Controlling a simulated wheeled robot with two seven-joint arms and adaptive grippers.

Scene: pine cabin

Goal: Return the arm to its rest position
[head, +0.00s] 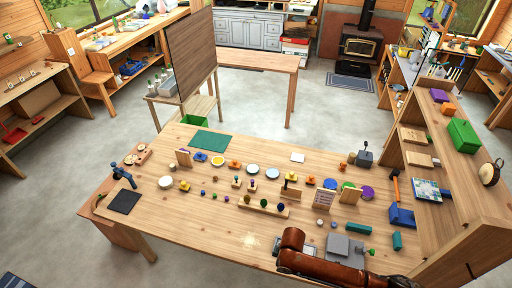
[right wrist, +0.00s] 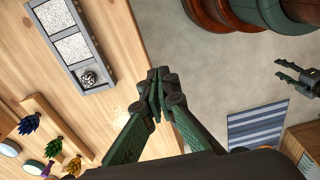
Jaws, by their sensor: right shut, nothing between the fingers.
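My right gripper (right wrist: 158,95) is in the right wrist view with its two green fingers together at the tips and nothing between them. It hangs over the table's edge, with wood on the left and floor on the right. In the head view a brown link of my arm (head: 325,262) reaches over the near edge of the table (head: 215,235); the right gripper's fingers do not show clearly there. My left gripper (right wrist: 288,72) shows small at the right of the right wrist view, its dark prongs apart and empty, over the floor.
A grey tray (right wrist: 74,42) with white patches and a dark ball lies on the table beside my right gripper. Small pine-cone-like pieces stand nearby. A grey block (head: 345,250) sits behind the arm link. A shelf (head: 470,170) with boxes stands at the right. The left floor is open.

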